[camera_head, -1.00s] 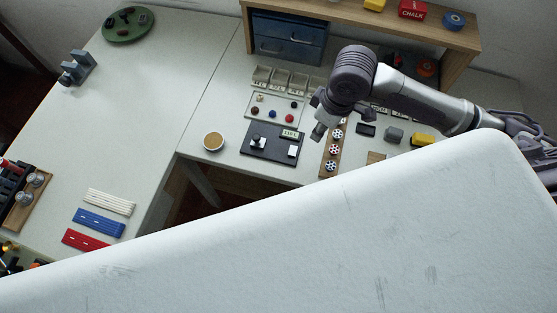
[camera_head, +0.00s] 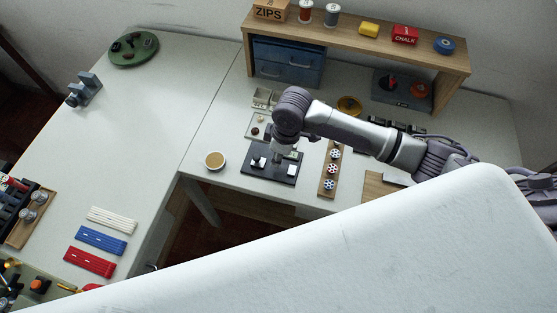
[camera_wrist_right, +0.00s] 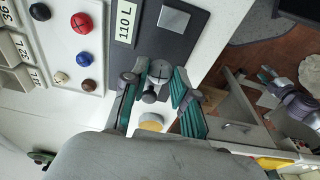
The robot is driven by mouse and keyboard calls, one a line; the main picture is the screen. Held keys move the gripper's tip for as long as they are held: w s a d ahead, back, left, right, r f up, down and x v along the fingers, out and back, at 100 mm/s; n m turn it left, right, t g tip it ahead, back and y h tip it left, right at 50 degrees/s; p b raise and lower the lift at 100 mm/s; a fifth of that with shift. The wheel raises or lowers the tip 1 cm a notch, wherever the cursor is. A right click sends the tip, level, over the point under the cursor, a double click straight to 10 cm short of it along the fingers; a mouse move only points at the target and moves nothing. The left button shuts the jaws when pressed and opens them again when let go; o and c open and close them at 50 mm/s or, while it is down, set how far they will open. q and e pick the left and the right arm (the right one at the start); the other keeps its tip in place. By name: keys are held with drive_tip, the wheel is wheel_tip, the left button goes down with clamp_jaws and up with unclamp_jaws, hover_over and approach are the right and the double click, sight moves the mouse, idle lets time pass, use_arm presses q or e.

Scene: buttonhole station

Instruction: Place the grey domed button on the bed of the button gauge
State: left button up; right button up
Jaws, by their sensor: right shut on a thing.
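The button gauge (camera_head: 258,173) is a dark plate on the table with a label, a white block (camera_head: 291,168) and a smaller white and dark piece (camera_head: 257,161). My right gripper (camera_head: 278,155) is over the plate, between these pieces. In the right wrist view its teal-padded fingers (camera_wrist_right: 157,78) are around a pale grey rounded thing (camera_wrist_right: 160,71), which looks like the grey domed button. A dark knob shows just below it. Whether the button touches the plate is unclear. My left gripper (camera_wrist_right: 268,84) shows small at the right of the wrist view; its opening is unclear.
A button tray (camera_wrist_right: 62,50) with red, blue, black and other buttons lies beside the gauge. A wooden strip (camera_head: 325,186) with patterned discs lies to the right. A shelf (camera_head: 350,47) stands behind.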

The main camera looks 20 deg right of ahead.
wheel_tip(320, 180, down, 4)
drive_tip(key=shift+r+p, duration=0.2)
drive_tip(key=shift+p, duration=0.15)
drive_tip(key=shift+f, duration=0.15)
drive_tip(key=shift+f, duration=0.15)
drive_tip(key=o, duration=0.7)
drive_tip(key=r, duration=0.4)
drive_tip(key=d+r, duration=0.1)
drive_tip(key=r, duration=0.3)
drive_tip(key=s+r+b, duration=0.1)
drive_tip(key=r, duration=0.3)
drive_tip(key=shift+d+r, duration=0.15)
drive_tip(key=shift+d, duration=0.15)
drive_tip(key=shift+s, duration=0.1)
